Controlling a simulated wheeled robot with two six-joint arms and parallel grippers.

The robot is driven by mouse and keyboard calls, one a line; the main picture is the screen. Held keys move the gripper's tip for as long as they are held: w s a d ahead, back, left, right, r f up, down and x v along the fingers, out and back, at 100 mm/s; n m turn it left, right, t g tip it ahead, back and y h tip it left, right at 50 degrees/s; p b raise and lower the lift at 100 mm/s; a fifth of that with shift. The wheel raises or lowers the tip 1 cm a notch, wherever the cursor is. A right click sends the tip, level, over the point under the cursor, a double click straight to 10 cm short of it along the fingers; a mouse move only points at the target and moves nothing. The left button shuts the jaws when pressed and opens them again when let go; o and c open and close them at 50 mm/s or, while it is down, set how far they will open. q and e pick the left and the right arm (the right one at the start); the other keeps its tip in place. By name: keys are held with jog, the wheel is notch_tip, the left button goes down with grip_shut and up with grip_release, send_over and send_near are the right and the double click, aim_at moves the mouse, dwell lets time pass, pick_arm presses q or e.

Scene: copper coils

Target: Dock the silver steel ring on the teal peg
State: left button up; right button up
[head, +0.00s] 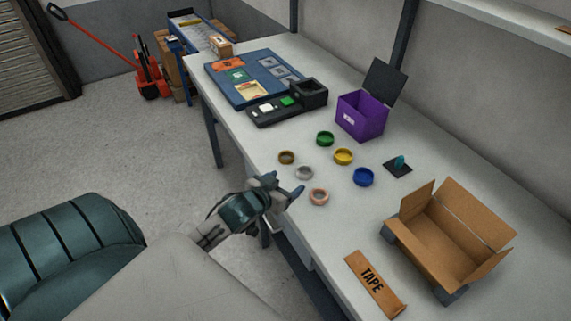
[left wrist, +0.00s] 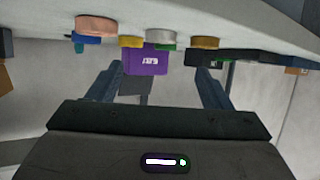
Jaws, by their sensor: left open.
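The silver steel ring (head: 304,173) lies flat on the table near its front edge, between a bronze ring and a copper ring. The teal peg (head: 400,161) stands upright on a small dark base (head: 397,170), right of the blue ring, and carries no ring. My left gripper (head: 285,187) is open and empty at the table's front edge, a short way from the silver ring and apart from it. In the left wrist view, which is upside down, the silver ring (left wrist: 160,46) shows beyond and between the open fingers (left wrist: 158,70). My right gripper is out of view.
Bronze (head: 286,157), copper (head: 319,197), green (head: 325,138), yellow (head: 343,156) and blue (head: 363,177) rings lie around it. A purple box (head: 362,120) with raised lid stands behind. An open cardboard box (head: 440,248) and a TAPE strip (head: 370,280) lie at right.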

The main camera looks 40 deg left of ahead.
pick_arm(q)
jog(key=shift+s+r+p, duration=0.1)
jog(key=shift+r+p, duration=0.2)
jog(key=shift+p, duration=0.25)
jog(key=shift+f+p, duration=0.1)
jog(key=shift+p, duration=0.25)
send_near(307, 168)
jog(key=shift+w+d+f+p, duration=0.1)
jog(key=shift+w+f+p, duration=0.2)
jog(key=shift+w, duration=0.35)
jog(key=shift+w+p, duration=0.35)
jog(key=shift+w, duration=0.2)
jog(key=p+x, duration=0.1)
jog(key=x, duration=0.2)
jog(key=shift+f, duration=0.2)
jog(key=shift+w+f, duration=0.25)
jog(key=shift+w, duration=0.2)
jog(key=shift+s, duration=0.1)
jog(key=shift+c, duration=1.3)
jog(key=c, duration=1)
